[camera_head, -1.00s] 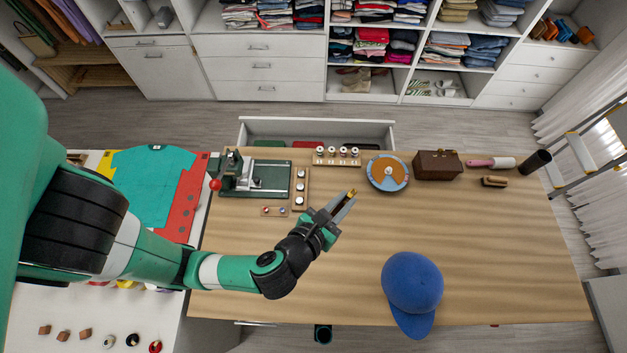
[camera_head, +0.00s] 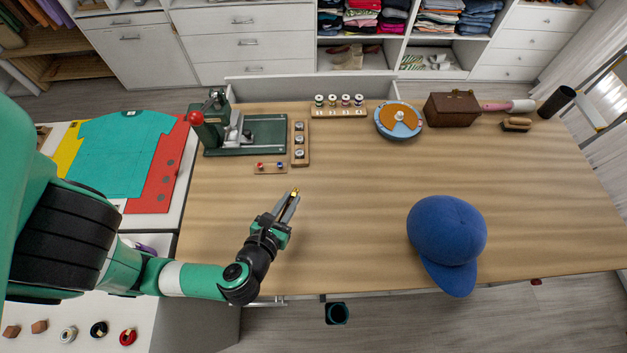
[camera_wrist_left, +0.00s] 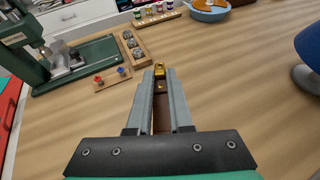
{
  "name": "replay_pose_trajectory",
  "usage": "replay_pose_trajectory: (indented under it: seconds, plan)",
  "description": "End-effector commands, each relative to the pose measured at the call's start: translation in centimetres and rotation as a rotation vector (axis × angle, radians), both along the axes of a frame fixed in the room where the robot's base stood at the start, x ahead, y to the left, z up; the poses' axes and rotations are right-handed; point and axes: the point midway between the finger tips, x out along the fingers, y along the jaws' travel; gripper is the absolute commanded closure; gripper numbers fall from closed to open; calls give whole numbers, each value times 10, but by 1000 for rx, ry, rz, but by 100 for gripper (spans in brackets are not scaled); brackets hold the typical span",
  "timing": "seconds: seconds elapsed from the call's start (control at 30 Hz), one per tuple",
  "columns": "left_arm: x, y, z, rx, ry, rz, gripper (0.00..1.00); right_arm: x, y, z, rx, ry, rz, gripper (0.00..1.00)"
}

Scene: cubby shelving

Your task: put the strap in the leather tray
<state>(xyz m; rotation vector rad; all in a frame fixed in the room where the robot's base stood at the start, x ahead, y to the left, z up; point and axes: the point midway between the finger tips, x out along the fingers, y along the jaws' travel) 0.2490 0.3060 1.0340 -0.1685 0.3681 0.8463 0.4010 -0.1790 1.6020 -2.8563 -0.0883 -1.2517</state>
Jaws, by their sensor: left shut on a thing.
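My left gripper (camera_head: 288,204) is shut on the strap and holds it over the left-middle part of the wooden table. In the left wrist view the strap (camera_wrist_left: 161,88) is a narrow brown strip between the two grey fingers (camera_wrist_left: 161,95), with a gold metal piece at its far end. In the head view only the small gold end of the strap (camera_head: 294,190) shows at the fingertips. The fingers hide the rest of it. I cannot make out a leather tray in either view. My right gripper is not in view.
A green press (camera_head: 250,134), a wooden strip with round metal pieces (camera_head: 300,158) and a small red-and-blue piece board (camera_head: 270,168) lie beyond the gripper. A blue cap (camera_head: 447,235) lies to the right. A brown box (camera_head: 452,108) stands at the back. The table's middle is clear.

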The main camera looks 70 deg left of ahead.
Motion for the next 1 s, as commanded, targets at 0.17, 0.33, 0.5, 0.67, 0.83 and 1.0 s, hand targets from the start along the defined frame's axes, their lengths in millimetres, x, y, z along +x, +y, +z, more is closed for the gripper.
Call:
replay_pose_trajectory:
  seconds: [0.17,0.33,0.5,0.67,0.83,1.0]
  plan:
    - [12,21,-11,1,-2,13,100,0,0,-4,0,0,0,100]
    - [35,50,-28,-1,-1,15,100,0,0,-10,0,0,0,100]
    - [61,82,-61,1,1,7,100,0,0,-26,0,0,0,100]
    - [75,99,-85,0,-1,4,100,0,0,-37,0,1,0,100]
    - [79,103,-90,1,1,0,100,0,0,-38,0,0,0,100]
    - [84,111,-103,1,0,3,100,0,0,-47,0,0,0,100]
